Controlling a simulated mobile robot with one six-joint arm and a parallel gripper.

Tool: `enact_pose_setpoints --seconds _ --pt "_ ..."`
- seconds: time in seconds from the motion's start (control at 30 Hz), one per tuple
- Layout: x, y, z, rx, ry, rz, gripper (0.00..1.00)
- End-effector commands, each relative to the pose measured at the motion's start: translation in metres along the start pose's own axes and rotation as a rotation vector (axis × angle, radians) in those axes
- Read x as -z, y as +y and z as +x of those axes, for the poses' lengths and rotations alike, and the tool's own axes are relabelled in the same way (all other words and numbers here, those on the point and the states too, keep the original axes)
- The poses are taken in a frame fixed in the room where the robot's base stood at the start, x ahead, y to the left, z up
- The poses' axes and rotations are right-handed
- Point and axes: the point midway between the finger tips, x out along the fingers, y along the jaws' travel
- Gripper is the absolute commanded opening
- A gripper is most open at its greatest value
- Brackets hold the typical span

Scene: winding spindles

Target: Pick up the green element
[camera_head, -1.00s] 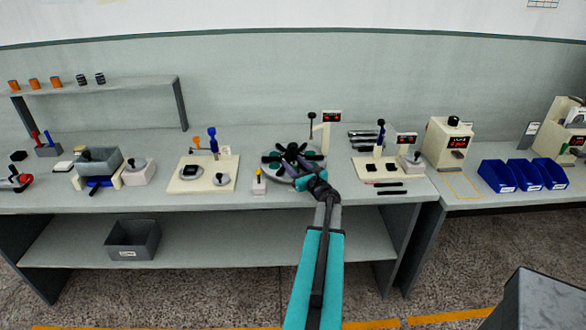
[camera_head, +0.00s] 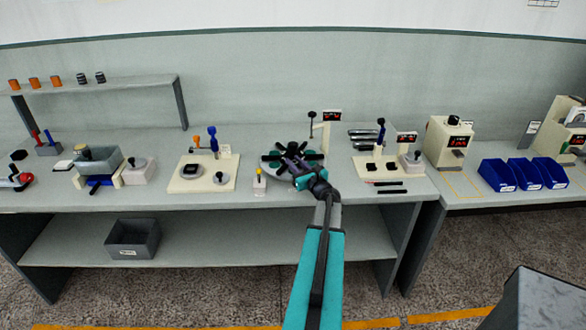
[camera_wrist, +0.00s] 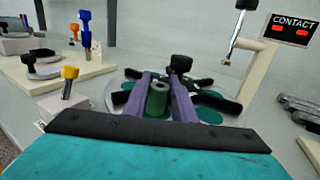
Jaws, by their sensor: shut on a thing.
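The green element (camera_wrist: 157,98) is a small upright green cylinder with a hole in its top, in the wrist view. The two purple fingers of my gripper (camera_wrist: 166,97) are closed on it from both sides. It stands over a round grey plate with black radial arms and flat green discs (camera_wrist: 208,115). I cannot tell whether it still touches the plate. In the head view my gripper (camera_head: 294,160) is over this round plate (camera_head: 263,178), and the element cannot be made out between the fingers.
A black-knobbed post (camera_wrist: 180,64) rises just behind the fingers. A post with a CONTACT display (camera_wrist: 291,29) stands at the back right. A yellow-knobbed block (camera_head: 259,182) stands left of the plate. Blue bins (camera_head: 497,177) are far right.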

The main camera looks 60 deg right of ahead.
Motion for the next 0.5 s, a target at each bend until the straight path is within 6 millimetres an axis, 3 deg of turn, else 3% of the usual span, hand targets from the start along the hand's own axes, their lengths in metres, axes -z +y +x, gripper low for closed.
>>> enact_pose_setpoints --seconds 0.27,0.5 --pt "-0.003 0.0 0.0 0.0 0.0 -0.001 0.02" --pt "-0.017 0.0 -0.001 0.0 -0.002 -0.002 0.02"
